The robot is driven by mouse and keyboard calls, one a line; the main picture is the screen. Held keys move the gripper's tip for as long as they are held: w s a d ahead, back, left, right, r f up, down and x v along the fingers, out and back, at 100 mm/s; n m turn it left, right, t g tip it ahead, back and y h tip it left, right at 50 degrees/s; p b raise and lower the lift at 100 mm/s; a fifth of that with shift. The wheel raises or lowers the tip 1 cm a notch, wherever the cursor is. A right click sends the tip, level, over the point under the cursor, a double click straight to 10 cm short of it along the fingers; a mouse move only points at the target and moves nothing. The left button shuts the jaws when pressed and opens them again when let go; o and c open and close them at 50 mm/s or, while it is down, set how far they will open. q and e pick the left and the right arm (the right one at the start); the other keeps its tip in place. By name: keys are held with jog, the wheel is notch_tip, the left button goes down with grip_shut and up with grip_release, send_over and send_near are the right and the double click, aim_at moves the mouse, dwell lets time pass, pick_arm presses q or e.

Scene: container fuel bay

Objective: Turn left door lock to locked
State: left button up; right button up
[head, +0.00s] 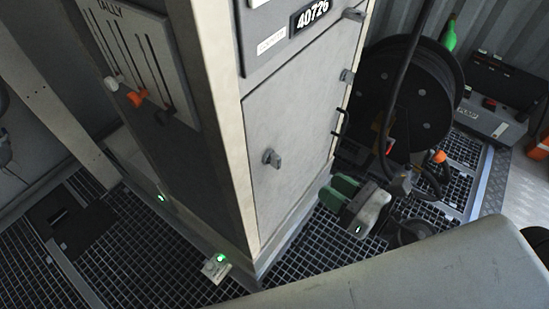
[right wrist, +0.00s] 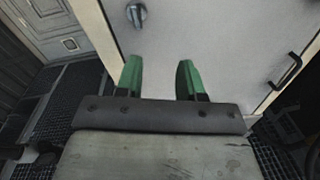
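A grey door lock knob (head: 271,158) sits on the pale cabinet door (head: 290,125) in the head view. The knob also shows at the top of the right wrist view (right wrist: 136,13); its exact setting is hard to tell. My right gripper (head: 339,192), with green fingers, is low to the right of the cabinet door. In the right wrist view my right gripper (right wrist: 159,75) is open and empty, its fingers apart and facing the door, with the knob beyond the left finger. My left gripper is not in view.
A black door handle (head: 341,122) is at the door's right edge. A black hose reel (head: 425,95) stands behind on the right. A tally panel (head: 135,60) with sliders is on the left face. A small green-lit box (head: 216,267) is at the cabinet's foot on the grating.

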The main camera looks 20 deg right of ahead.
aim_at(280, 158)
jog(key=w+a+r+n+p, duration=0.1)
jog(key=w+a, duration=0.1)
jog(key=w+a+r+n+y+p, duration=0.1)
jog(key=w+a+p, duration=0.1)
jog(key=a, duration=0.1)
jog(key=w+a+r+n+p, duration=0.1)
jog(key=w+a+p, duration=0.1)
jog(key=a, duration=0.1)
jog(key=shift+w+r+n+g, duration=0.25)
jog(key=shift+r+n+g, duration=0.05)
jog(key=shift+r, duration=0.1)
jog(key=shift+w+a+f, duration=0.1)
jog(key=shift+w+a, duration=0.25)
grip_shut()
